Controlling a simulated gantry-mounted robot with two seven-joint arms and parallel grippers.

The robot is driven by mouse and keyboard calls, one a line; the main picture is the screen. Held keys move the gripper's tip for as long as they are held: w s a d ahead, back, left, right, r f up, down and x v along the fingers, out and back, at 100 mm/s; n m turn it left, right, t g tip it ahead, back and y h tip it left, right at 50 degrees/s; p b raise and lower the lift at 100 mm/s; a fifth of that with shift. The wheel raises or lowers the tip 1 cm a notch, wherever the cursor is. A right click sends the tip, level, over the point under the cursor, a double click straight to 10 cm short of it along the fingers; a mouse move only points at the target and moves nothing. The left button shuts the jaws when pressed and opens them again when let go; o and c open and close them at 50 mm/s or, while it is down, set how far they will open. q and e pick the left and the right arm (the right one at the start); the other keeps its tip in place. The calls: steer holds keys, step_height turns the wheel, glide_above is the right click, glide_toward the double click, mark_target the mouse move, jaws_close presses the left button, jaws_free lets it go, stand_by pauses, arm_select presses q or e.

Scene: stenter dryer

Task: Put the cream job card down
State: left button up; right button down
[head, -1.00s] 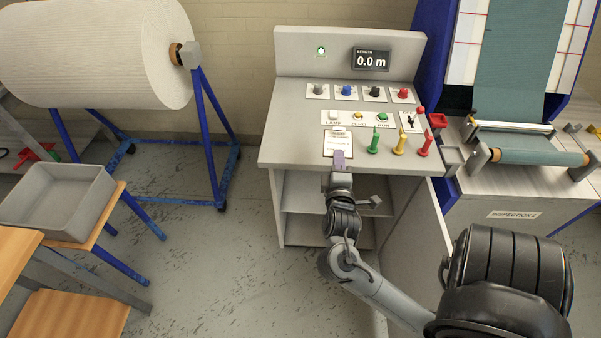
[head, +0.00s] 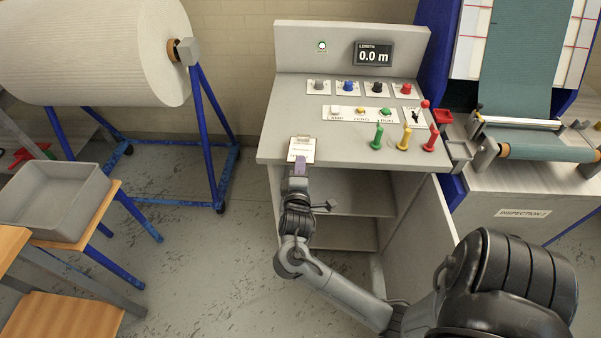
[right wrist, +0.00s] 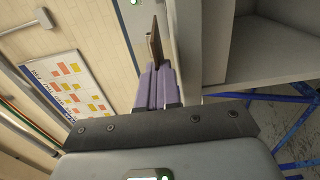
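The cream job card (head: 301,149) is a pale sheet with a brown edge and a clip at its top. It is over the left front edge of the grey control desk (head: 276,147). My right gripper (head: 299,169) has its purple fingers shut on the card's near end. In the right wrist view the fingers (right wrist: 155,78) are close together, with the card (right wrist: 154,42) seen edge-on between them. I cannot tell whether the card touches the desk top. My left gripper is not in view.
Green, yellow and red pegs (head: 407,139) stand on the desk to the right of the card. Labelled switches and knobs (head: 348,86) line the panel behind. The desk top left of the switches is clear. A grey tray (head: 88,212) stands at the left.

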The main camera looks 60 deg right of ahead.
steer(key=shift+f, duration=0.95)
steer(key=c, duration=1.8)
jaws_free()
steer(key=shift+f, duration=0.15)
steer(key=o, duration=0.5)
steer(key=shift+c, duration=0.2)
